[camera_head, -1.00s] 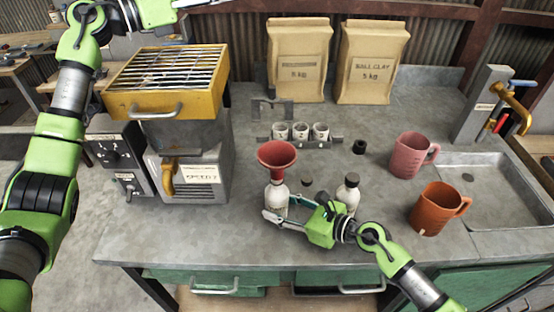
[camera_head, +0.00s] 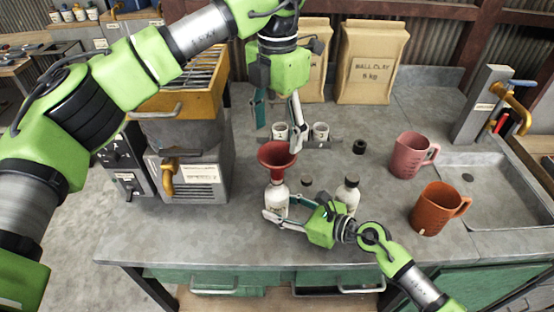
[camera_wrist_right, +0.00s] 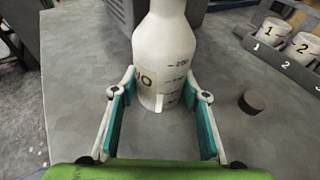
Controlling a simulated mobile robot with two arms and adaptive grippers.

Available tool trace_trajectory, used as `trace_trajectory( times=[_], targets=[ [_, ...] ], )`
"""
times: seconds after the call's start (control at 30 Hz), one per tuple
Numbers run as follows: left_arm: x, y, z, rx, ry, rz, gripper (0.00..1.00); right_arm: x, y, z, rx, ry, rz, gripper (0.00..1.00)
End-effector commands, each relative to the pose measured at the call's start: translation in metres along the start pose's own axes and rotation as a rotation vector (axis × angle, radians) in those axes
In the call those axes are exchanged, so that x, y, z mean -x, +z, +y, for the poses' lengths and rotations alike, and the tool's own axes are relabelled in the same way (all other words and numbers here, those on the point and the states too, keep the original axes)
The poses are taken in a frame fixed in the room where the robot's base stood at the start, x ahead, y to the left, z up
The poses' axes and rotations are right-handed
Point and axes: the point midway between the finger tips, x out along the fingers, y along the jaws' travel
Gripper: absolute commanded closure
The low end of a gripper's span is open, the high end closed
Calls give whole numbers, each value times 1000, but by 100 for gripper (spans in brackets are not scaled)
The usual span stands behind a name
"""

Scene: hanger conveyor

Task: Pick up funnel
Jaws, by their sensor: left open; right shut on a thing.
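The red funnel (camera_head: 276,153) sits upright in the neck of a white bottle (camera_head: 278,191) on the bench. My right gripper (camera_head: 284,208) is shut on this bottle, low on its body. The bottle (camera_wrist_right: 165,55) also shows between the two fingers in the right wrist view, where the funnel is out of frame. My left gripper (camera_head: 278,128) is open and empty, pointing down just above and behind the funnel. One finger hangs close to the funnel's right rim; I cannot tell whether it touches.
A second white bottle (camera_head: 348,192) stands behind my right gripper. Pink (camera_head: 407,157) and orange (camera_head: 431,212) jugs stand near the sink at right. A rack with numbered cups (camera_wrist_right: 277,58) is behind the funnel, a yellow-topped machine (camera_head: 190,165) at left. Clay bags (camera_head: 370,65) stand at the back.

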Motion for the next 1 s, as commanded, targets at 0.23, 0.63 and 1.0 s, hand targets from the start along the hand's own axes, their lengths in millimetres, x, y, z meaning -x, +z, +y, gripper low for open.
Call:
trace_trajectory(
  times=[0.23, 0.63, 1.0],
  targets=[
    [-39, 0, -1, -2, -5, -1, 36, 0, 0, 0, 0, 1, 0, 71],
    [-87, 0, -1, -2, -6, -2, 36, 0, 0, 0, 0, 1, 0, 71],
    [-104, 1, -1, -3, -5, -4, 36, 0, 0, 0, 0, 0, 0, 71]
  ],
)
